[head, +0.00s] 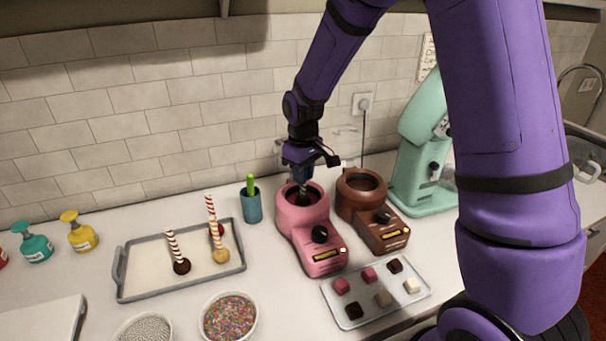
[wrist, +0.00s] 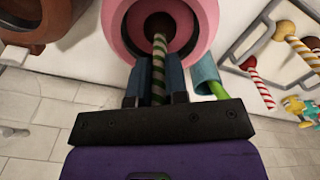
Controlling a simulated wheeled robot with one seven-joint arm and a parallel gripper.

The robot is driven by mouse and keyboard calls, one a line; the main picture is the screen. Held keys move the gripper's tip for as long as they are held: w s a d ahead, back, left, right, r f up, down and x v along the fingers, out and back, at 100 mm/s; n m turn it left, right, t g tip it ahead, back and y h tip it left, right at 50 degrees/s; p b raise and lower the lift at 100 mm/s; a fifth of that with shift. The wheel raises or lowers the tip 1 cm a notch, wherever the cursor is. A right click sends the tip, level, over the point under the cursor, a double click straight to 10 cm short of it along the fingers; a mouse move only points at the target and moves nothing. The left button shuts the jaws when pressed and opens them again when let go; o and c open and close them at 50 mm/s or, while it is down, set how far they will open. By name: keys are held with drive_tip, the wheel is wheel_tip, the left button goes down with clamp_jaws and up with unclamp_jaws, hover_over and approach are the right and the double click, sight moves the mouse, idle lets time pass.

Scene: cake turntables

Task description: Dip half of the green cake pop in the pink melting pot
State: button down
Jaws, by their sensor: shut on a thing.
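The pink melting pot (head: 309,232) stands on the counter near the middle of the head view. My gripper (head: 302,174) is directly above its opening, pointing down. In the wrist view my gripper (wrist: 157,85) is shut on the green-and-white striped stick of the green cake pop (wrist: 159,55). The stick runs into the opening of the pink melting pot (wrist: 204,12). The brown ball at its end is at or inside the opening. How deep it sits, and whether it touches any melt, I cannot tell.
A brown melting pot (head: 373,228) stands close on the right, with a mint stand mixer (head: 415,165) behind it. A blue cup (head: 251,207) is on the left. A grey tray (head: 127,290) holds several striped cake pops. A chocolate tray (head: 340,317) and a sprinkle bowl (head: 229,317) are in front.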

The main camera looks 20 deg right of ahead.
drive_tip(key=shift+r, duration=0.15)
drive_tip(key=shift+r, duration=1.5)
